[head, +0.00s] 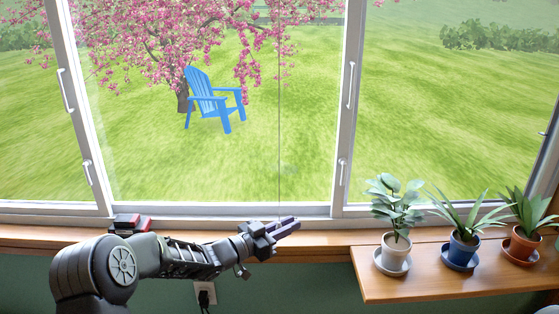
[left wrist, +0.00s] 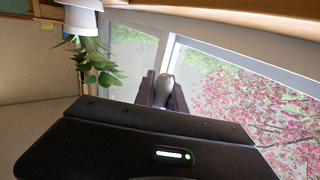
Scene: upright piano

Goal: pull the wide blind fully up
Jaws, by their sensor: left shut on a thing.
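The wide blind itself is not visible; the head view cuts off the window's top. A thin dark cord (head: 280,120) hangs straight down in front of the middle pane. My left gripper (head: 287,226) is at the cord's lower end, just above the sill. In the left wrist view my left gripper (left wrist: 162,97) is shut on a smooth grey, rounded cord pull (left wrist: 164,86), which sits between the two fingers. The fingers hide part of the pull. My right gripper is in neither view.
A wooden shelf (head: 400,286) at the lower right carries three potted plants, the nearest a leafy one in a white pot (head: 397,247). Window handles (head: 350,85) stick out from the frames. A wall outlet (head: 205,293) is below the sill.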

